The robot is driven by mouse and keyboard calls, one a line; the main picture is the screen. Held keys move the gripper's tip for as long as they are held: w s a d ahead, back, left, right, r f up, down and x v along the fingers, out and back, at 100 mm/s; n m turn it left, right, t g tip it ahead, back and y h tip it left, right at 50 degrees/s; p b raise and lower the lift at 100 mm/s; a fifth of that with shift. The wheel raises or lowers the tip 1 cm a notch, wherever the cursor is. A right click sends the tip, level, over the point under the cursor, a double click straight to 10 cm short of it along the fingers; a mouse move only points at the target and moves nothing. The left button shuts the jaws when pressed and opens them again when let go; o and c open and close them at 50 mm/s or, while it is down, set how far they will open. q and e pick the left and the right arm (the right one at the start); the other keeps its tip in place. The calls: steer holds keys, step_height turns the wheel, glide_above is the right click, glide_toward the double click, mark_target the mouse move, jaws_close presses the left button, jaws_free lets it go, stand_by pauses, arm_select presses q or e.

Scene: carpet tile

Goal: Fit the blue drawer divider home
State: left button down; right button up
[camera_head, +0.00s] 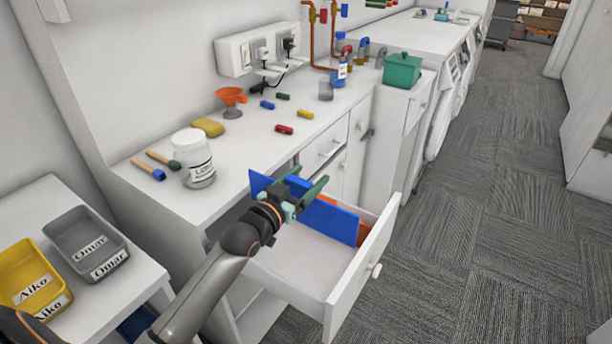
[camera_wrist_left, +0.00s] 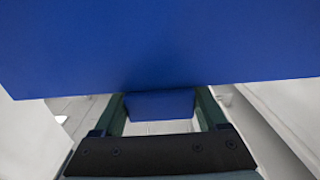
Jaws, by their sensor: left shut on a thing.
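The blue drawer divider (camera_head: 331,219) is a long flat panel standing on edge in the open white drawer (camera_head: 300,265). My left gripper (camera_head: 309,184) is shut on the divider near its upper edge. In the left wrist view the divider (camera_wrist_left: 160,45) fills the upper part, and a part of it shows between the green fingers of the gripper (camera_wrist_left: 160,105). An orange-brown piece (camera_head: 363,230) shows behind the divider at the drawer's right end. The divider's lower edge is partly hidden, so I cannot tell whether it is seated. My right gripper is not in view.
The white counter (camera_head: 250,150) above the drawer holds a lidded jar (camera_head: 193,157), a yellow sponge (camera_head: 208,127), an orange funnel (camera_head: 231,98) and several small coloured pieces. Grey (camera_head: 62,231) and yellow (camera_head: 22,262) bins stand at left. Carpet at right is clear.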

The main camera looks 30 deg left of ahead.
arm_select(q)
steer(key=shift+r, duration=0.1)
step_height(320, 180, down, 6)
steer(key=b, duration=0.3)
stand_by(0.4)
steer(key=shift+r+p, duration=0.1)
steer(key=shift+p, duration=0.6)
stand_by(1.5)
steer(key=shift+f+b, duration=0.95)
steer(key=shift+f, duration=0.45)
jaws_free()
steer(key=shift+f, duration=0.2)
steer(key=shift+s, duration=0.15)
